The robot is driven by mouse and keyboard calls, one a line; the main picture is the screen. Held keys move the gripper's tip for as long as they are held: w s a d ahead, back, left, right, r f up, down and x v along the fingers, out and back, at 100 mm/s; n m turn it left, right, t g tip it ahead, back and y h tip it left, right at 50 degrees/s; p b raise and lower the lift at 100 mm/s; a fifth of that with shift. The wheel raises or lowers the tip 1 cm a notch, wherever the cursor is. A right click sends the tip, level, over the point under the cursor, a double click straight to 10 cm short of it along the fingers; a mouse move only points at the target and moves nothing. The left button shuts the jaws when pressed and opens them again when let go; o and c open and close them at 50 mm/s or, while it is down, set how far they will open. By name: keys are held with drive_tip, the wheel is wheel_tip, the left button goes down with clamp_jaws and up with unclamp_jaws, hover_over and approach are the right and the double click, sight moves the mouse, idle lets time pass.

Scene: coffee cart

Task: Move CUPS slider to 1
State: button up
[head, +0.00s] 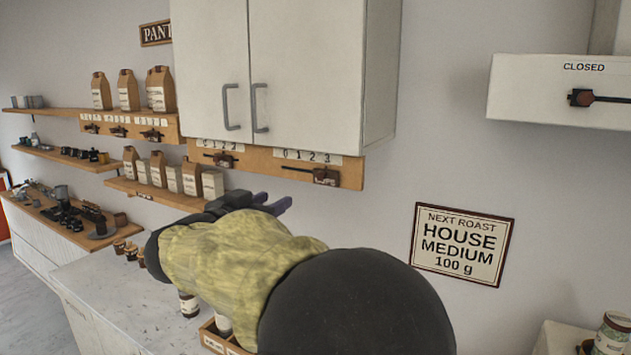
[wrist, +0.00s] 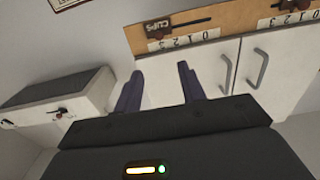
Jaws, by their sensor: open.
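The CUPS slider knob (head: 325,177) is a brown block at the right end of its dark slot in the wooden strip under the white cabinet. It sits about below the 3 of the 0–3 scale (head: 307,156). In the wrist view, which is upside down, the CUPS knob (wrist: 158,27) shows at the left end of its slot, with its lettering inverted. My gripper (head: 275,201) is open and empty, below the strip and left of the knob in the head view. In the wrist view its two fingers (wrist: 160,72) stand apart, pointing toward the strip, not touching the knob.
A second slider (head: 221,158) is on the same strip to the left. White cabinet doors (head: 290,75) with handles are above. Shelves with paper bags (head: 190,180) are at left. A white box marked CLOSED (head: 545,90) is at right. The wall between is clear apart from a sign (head: 461,245).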

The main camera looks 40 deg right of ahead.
sight(319, 176)
drive_tip(key=shift+d, duration=0.1)
drive_tip(key=p+x, duration=0.5)
drive_tip(key=x, duration=1.1)
drive_tip(key=shift+d+r, duration=0.1)
drive_tip(key=shift+d, duration=0.05)
drive_tip(key=shift+w+d, duration=0.2)
drive_tip(key=shift+d, duration=0.3)
clamp_jaws()
